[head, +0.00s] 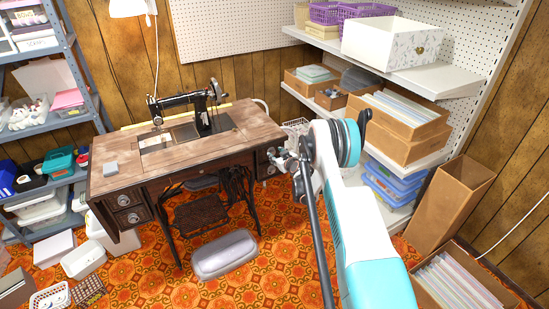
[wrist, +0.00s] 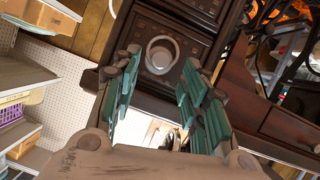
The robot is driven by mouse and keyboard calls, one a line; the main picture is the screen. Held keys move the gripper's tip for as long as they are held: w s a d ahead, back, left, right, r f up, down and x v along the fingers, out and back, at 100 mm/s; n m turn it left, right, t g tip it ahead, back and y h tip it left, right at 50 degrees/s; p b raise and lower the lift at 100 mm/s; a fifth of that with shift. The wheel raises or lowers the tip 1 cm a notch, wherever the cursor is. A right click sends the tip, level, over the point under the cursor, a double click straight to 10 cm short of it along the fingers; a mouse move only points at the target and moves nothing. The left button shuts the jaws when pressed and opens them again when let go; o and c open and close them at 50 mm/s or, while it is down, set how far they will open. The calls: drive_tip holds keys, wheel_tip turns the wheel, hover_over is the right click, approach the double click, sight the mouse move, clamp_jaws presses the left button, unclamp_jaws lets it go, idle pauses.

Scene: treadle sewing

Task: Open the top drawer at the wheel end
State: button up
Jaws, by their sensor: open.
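The dark wooden sewing table (head: 118,165) has a drawer stack at its right end, by the machine's handwheel (head: 215,88). The wrist view looks upside down and shows two dark carved drawer fronts there. The top drawer's round pale ring pull (wrist: 162,55) lies between my fingertips in the picture. The drawer looks shut. My gripper (wrist: 160,68) is open, its green-padded fingers on either side of the pull; contact is not visible. In the head view my gripper (head: 281,160) is at the table's right end and hides much of the drawers.
The black sewing machine (head: 190,108) stands on the tabletop. White shelves (head: 432,80) with boxes stand close to the right of my arm. A grey cushion-like object (head: 224,254) lies on the orange patterned floor before the treadle (head: 201,213). A tall cardboard box (head: 449,205) stands at right.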

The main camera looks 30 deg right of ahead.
sight(273, 153)
drive_tip(key=shift+b+x, duration=0.4)
drive_tip(key=shift+x, duration=1.35)
clamp_jaws()
